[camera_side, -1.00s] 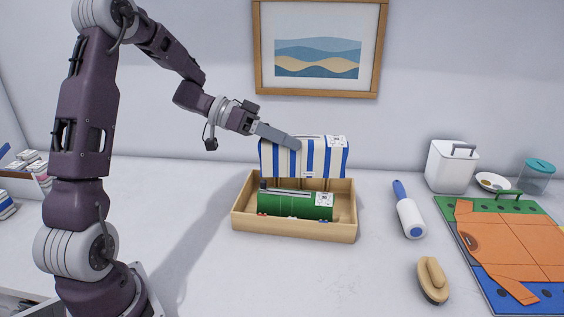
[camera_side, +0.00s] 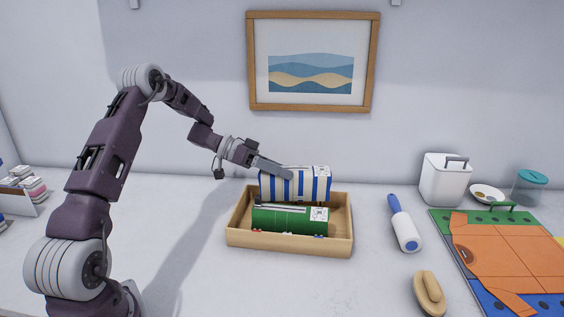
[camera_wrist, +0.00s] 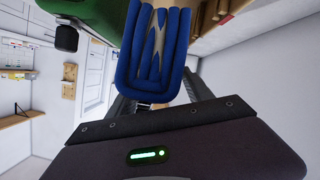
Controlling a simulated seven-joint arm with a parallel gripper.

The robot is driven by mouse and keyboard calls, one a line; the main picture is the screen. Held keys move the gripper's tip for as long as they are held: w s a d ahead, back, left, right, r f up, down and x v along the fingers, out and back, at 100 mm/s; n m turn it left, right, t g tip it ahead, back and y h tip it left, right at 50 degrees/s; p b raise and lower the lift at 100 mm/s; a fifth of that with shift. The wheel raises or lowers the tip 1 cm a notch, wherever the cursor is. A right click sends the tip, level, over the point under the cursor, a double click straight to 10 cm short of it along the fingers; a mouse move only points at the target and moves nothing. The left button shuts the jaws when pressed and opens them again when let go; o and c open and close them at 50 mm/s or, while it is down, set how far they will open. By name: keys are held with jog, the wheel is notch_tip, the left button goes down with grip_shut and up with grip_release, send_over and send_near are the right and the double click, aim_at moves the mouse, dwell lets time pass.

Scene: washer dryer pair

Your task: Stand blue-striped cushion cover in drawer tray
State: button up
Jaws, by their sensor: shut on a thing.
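The blue-striped cushion cover (camera_side: 318,184) is a folded bundle with blue and white stripes, held upright at the back of the wooden drawer tray (camera_side: 290,249). Its lower part is hidden behind a green folded bundle (camera_side: 289,221) standing in the tray's front part. I cannot tell whether it touches the tray floor. My gripper (camera_side: 287,173) is shut on the cover's top, reaching in from the left. In the wrist view, the cover's blue folded edge (camera_wrist: 155,60) sits between the fingers (camera_wrist: 160,100), with green cloth (camera_wrist: 62,12) at the upper left.
A blue-handled lint roller (camera_side: 405,225) and a wooden brush (camera_side: 429,293) lie right of the tray. A folding board with an orange garment (camera_side: 510,245), a white bin (camera_side: 445,180), a dish (camera_side: 486,193) and a jar (camera_side: 529,188) are farther right. A framed picture (camera_side: 312,62) hangs behind.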

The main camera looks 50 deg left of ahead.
aim_at(282, 188)
jog(key=shift+f, duration=2.6)
jog(key=o, duration=1.8)
jog(key=shift+r, duration=3.5)
